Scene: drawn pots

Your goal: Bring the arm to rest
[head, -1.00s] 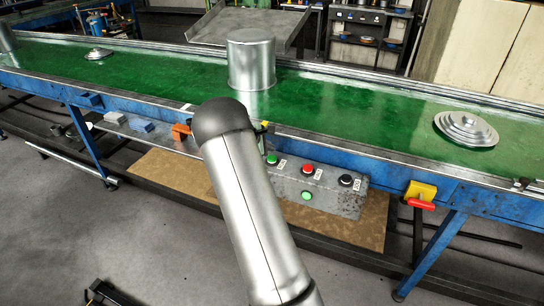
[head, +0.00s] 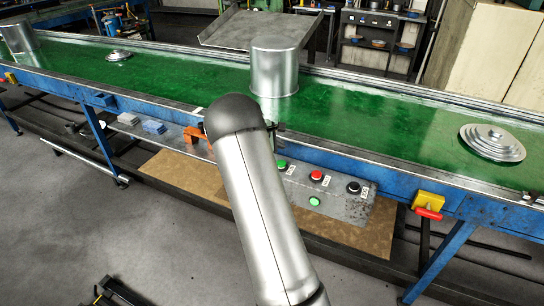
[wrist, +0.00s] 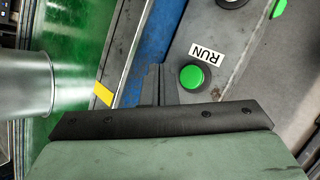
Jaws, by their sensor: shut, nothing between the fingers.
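My gripper (wrist: 156,84) is shut and empty in the wrist view. Its narrow dark fingers are beside the green button (wrist: 194,77) labelled RUN, with a gap between them in the picture. In the head view my grey arm covers most of the gripper. The arm reaches up from the bottom middle to the front edge of the conveyor.
The control box (head: 335,201) hangs below the green conveyor belt (head: 385,125). A tall metal pot (head: 274,68) stands on the belt just beyond my arm. Stacked lids (head: 492,145) lie at right, a smaller lid (head: 118,56) at left, another pot (head: 17,38) far left.

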